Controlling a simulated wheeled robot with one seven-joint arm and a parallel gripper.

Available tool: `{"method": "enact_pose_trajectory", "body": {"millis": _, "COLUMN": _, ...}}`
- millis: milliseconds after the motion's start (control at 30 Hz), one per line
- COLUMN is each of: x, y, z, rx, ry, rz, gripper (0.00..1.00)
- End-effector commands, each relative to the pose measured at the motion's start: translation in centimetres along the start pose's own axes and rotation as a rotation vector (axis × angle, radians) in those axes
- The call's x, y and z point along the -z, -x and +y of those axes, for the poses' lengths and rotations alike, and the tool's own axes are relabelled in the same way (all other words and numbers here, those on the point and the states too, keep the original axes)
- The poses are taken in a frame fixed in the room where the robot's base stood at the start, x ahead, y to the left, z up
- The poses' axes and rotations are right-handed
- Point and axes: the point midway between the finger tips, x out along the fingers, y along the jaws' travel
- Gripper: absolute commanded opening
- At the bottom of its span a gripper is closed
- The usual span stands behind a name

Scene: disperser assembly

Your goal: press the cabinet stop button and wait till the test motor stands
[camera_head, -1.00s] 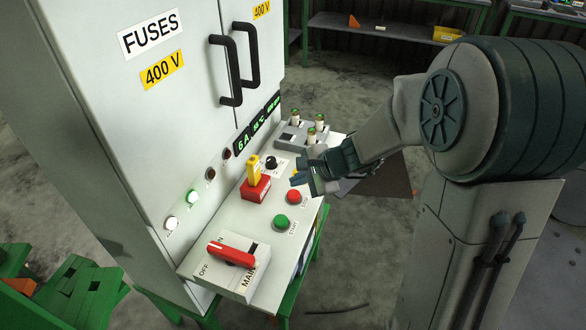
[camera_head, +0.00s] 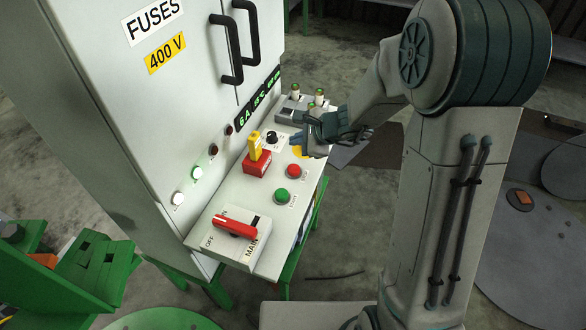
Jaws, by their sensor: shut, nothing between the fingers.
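The control shelf (camera_head: 228,192) juts from the front of the grey cabinet (camera_head: 150,110). The red stop button (camera_head: 293,171) sits on the shelf, with the green start button (camera_head: 281,195) just in front of it. My gripper (camera_head: 297,142) is shut and empty, just behind the red button and apart from it in the picture; its height above the shelf is hard to tell. A white lamp (camera_head: 178,198) and a green lamp (camera_head: 197,173) glow on the cabinet. The display (camera_head: 244,119) reads 6 A. I cannot make out the test motor.
A red main switch (camera_head: 235,225) is at the shelf's front end. A yellow and red key block (camera_head: 257,158) and a black knob (camera_head: 272,138) stand left of my gripper. Several fuses (camera_head: 319,97) stand behind it. Black door handles (camera_head: 235,48) project above the shelf.

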Motion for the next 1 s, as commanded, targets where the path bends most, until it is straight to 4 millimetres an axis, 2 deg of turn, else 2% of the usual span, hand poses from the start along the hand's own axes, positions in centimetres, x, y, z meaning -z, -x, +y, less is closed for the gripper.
{"method": "enact_pose_trajectory", "body": {"millis": 500, "x": 3.6, "y": -4.9, "z": 3.6, "rx": 0.000, "ry": 0.001, "rz": 0.000, "gripper": 0.00}}
{"method": "enact_pose_trajectory", "body": {"millis": 1000, "x": 3.9, "y": -5.4, "z": 3.9, "rx": 0.000, "ry": 0.000, "rz": 0.000, "gripper": 0.00}}
